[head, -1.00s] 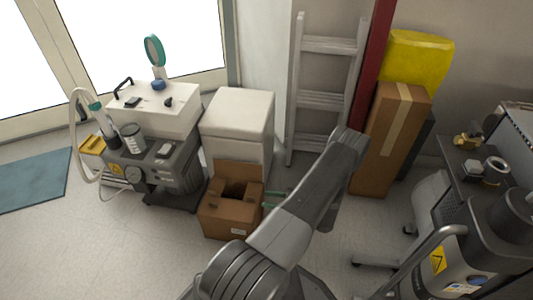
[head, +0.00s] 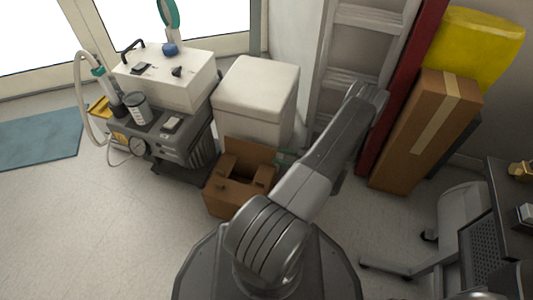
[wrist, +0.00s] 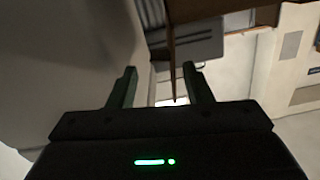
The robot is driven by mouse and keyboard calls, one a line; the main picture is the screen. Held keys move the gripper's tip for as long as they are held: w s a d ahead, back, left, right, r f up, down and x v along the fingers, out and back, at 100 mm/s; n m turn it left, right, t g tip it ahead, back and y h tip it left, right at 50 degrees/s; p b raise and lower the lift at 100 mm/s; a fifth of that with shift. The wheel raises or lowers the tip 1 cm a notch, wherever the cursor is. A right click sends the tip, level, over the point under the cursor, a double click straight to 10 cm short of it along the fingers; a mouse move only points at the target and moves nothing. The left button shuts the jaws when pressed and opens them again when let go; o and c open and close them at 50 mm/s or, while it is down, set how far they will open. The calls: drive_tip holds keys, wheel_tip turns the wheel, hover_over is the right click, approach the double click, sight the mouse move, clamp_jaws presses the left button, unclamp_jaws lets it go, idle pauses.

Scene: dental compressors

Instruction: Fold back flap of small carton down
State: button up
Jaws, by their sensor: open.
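The small brown carton (head: 226,199) stands on the floor in front of the white cabinet. Its back flap (head: 251,156) stands upright; the front and side flaps look folded inward around a dark central opening. My gripper (head: 287,158) shows as green fingertips just right of the back flap, mostly hidden behind my forearm. In the wrist view my gripper (wrist: 160,88) is open, with two green fingers apart and nothing clearly held. A thin brown edge, probably the back flap (wrist: 171,50), rises ahead between the fingers. I cannot tell whether they touch it.
The white cabinet (head: 257,95) is close behind the carton. A grey compressor unit (head: 160,138) stands to the left. A ladder (head: 365,45), red post (head: 402,90) and tall brown box (head: 425,135) stand to the right. Floor at front left is clear.

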sight(266, 152)
drive_tip(key=b+x, duration=0.1)
drive_tip(key=x, duration=0.5)
drive_tip(key=shift+a, duration=0.2)
drive_tip(key=shift+c, duration=0.4)
clamp_jaws()
